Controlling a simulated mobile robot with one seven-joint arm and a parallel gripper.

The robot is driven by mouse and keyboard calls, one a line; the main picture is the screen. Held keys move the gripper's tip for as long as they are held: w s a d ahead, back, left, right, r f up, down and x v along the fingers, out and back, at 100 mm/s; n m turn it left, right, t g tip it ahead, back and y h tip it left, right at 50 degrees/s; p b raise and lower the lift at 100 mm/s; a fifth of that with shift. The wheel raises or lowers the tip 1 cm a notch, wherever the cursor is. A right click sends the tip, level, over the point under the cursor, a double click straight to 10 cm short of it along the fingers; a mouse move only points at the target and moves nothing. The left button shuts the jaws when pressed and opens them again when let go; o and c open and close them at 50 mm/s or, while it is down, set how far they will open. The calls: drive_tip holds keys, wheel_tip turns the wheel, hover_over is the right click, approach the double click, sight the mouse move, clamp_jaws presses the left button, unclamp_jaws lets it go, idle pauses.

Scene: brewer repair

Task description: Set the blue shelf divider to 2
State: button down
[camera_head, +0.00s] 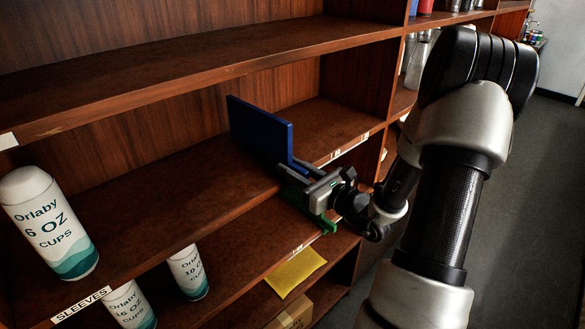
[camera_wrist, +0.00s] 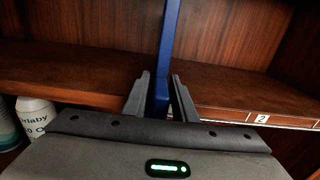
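The blue shelf divider (camera_head: 261,130) stands upright on the middle shelf, at the shelf's front part. It also shows in the wrist view as a narrow blue panel seen edge-on (camera_wrist: 166,50). My gripper (camera_head: 292,168) is at the divider's front lower edge. In the wrist view its two fingers (camera_wrist: 161,90) lie on either side of the panel, with small gaps showing, so it looks open around the divider. A white label reading 2 (camera_wrist: 262,118) is on the shelf's front edge, right of the divider.
A white 6 oz cup sleeve (camera_head: 48,222) stands on the middle shelf at left. More cup sleeves (camera_head: 188,271) and a yellow packet (camera_head: 295,271) are on the shelf below. The upper shelf (camera_head: 180,65) runs above. The middle shelf between sleeve and divider is clear.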

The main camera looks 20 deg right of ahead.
sight(331, 153)
drive_tip(key=w+d, duration=0.1)
drive_tip(key=d, duration=0.3)
drive_tip(key=w+d+b, duration=0.1)
drive_tip(key=w+d, duration=0.1)
drive_tip(key=d, duration=0.3)
drive_tip(key=w+d, duration=0.2)
drive_tip(key=d, duration=0.3)
drive_tip(key=shift+d, duration=0.1)
drive_tip(key=c, duration=1.7)
unclamp_jaws()
drive_tip(key=shift+s, duration=0.1)
drive_tip(key=b+v, duration=0.2)
drive_tip(key=v, duration=1.5)
drive_tip(key=shift+s+r, duration=0.1)
